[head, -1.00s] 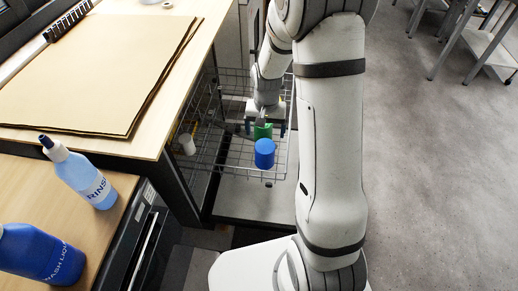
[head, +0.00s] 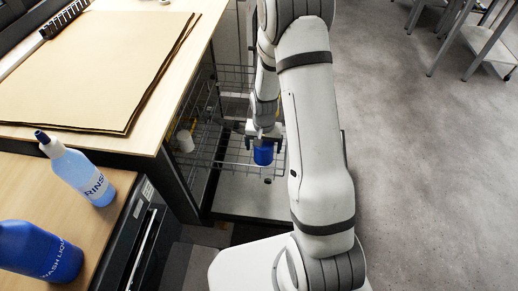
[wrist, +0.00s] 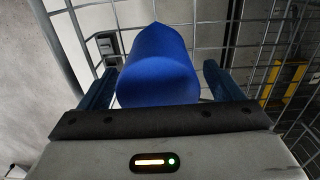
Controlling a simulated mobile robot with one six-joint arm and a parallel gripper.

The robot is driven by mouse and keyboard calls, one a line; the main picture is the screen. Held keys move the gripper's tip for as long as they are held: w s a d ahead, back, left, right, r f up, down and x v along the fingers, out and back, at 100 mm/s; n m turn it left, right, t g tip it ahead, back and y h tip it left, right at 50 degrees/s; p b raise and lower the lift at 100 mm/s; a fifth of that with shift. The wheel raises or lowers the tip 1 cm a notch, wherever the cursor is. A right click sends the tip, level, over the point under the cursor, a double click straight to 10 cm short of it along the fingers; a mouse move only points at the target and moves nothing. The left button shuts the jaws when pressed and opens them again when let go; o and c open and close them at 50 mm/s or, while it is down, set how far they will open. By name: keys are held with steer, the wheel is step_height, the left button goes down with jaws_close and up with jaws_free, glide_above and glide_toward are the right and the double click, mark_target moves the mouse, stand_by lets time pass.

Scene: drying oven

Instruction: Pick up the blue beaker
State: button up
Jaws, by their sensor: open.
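The blue beaker (head: 263,155) is in the wire rack at the oven's opening in the head view. In the wrist view the blue beaker (wrist: 158,72) fills the middle of the picture. My gripper (head: 265,142) is over the beaker in the head view and hides its upper part. In the wrist view its two dark blue fingers are open, one on each side of the beaker, with gaps showing. The fingers do not appear to touch it.
The wire rack (head: 232,164) has wires around the beaker. A white cup (head: 185,141) stands to the left. A worktop (head: 120,147) edge lies left, with a rinse bottle (head: 88,180) and a wash bottle (head: 38,252) on the nearer bench.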

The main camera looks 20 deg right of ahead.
steer(key=c, duration=1.1)
steer(key=shift+o, duration=0.2)
steer(key=shift+r, duration=0.1)
